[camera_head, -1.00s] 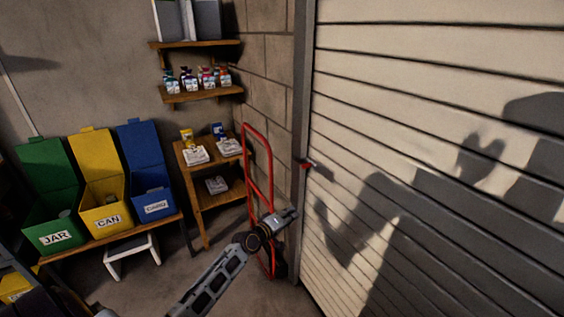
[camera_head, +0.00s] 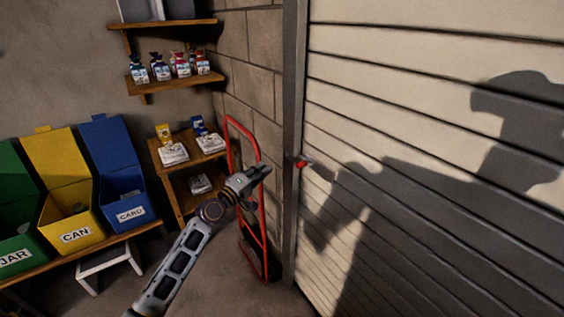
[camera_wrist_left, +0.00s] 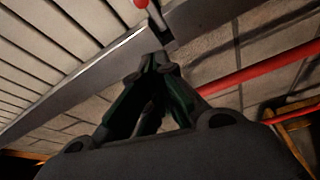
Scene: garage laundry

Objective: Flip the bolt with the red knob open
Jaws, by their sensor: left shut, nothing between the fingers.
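The red knob (camera_head: 301,163) of the bolt sits at the left edge of the shutter door (camera_head: 420,120), by the grey door frame. It also shows at the top of the left wrist view (camera_wrist_left: 141,3), on a pale metal bolt (camera_wrist_left: 157,18). My left gripper (camera_head: 265,171) is shut and empty, left of the knob and slightly lower in the head view. In the left wrist view its fingertips (camera_wrist_left: 160,62) point toward the frame just below the bolt, apart from the knob. My right gripper is not in view.
A red hand truck (camera_head: 262,220) stands against the block wall, right behind my left gripper in the picture. A small wooden shelf (camera_head: 170,185) and yellow and blue bins (camera_head: 65,205) are to the left. The floor before the door is partly clear.

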